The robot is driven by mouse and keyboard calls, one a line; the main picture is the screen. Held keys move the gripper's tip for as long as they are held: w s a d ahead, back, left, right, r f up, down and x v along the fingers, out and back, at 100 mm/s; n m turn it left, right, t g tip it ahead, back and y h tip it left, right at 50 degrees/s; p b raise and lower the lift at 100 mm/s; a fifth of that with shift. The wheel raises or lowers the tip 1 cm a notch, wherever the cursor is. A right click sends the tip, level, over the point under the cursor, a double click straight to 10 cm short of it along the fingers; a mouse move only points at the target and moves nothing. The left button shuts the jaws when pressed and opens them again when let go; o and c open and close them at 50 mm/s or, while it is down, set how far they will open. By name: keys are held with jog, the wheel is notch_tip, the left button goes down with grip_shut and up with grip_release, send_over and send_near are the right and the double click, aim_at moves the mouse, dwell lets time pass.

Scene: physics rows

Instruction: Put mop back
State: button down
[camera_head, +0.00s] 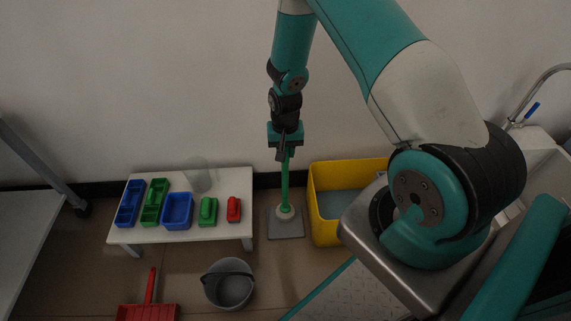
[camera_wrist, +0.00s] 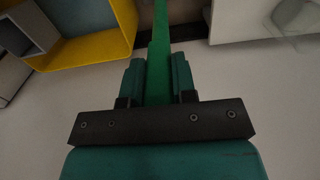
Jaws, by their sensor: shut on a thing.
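The mop (camera_head: 284,185) is a green upright pole with a pale round base piece over a grey flat square (camera_head: 286,224) on the floor, between the low white table and the yellow bin. I cannot tell whether the grey square is the mop head or a stand. My gripper (camera_head: 285,152) is shut on the upper part of the green pole. In the wrist view the green pole (camera_wrist: 159,50) runs between the two teal fingers (camera_wrist: 156,80). The pole's top end is hidden by the gripper.
A yellow bin (camera_head: 325,230) stands close right of the mop. A low white table (camera_head: 150,236) with blue, green and red containers stands left. A grey bucket (camera_head: 229,288) and a red dustpan (camera_head: 147,311) are on the floor in front. A sink with a tap (camera_head: 515,115) is at right.

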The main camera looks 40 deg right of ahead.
jog(key=shift+f+b, duration=0.7)
jog(key=shift+f, duration=1.5)
jog(key=shift+f, duration=0.2)
jog(key=c, duration=0.9)
grip_release()
jog(key=shift+r, duration=0.15)
